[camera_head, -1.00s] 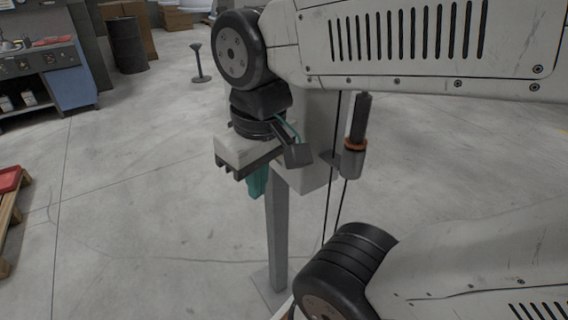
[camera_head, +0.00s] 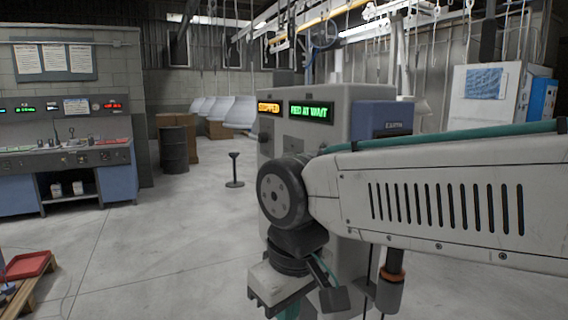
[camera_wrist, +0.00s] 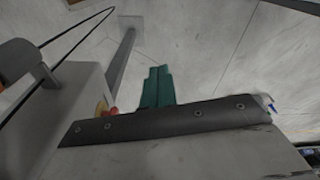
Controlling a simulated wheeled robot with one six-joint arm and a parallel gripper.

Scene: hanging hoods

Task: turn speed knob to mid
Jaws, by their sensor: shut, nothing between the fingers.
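No speed knob can be made out in either view. My gripper's teal fingers (camera_wrist: 157,87) are together and empty in the wrist view, over the floor. In the head view only a bit of teal shows at the bottom edge, below my wrist. A grey box (camera_wrist: 75,115) on a post (camera_wrist: 121,60) stands close to the left of the fingers in the wrist view. A small red and yellow part (camera_wrist: 104,110) shows at the box's edge, partly hidden by my gripper body. The box's face is not visible.
A grey cabinet (camera_head: 340,110) with a lit green display (camera_head: 311,112) and a smaller orange one stands behind my arm. A workbench (camera_head: 75,165) with panels is at left. A black drum (camera_head: 173,150) and a short stand (camera_head: 234,170) stand on open floor.

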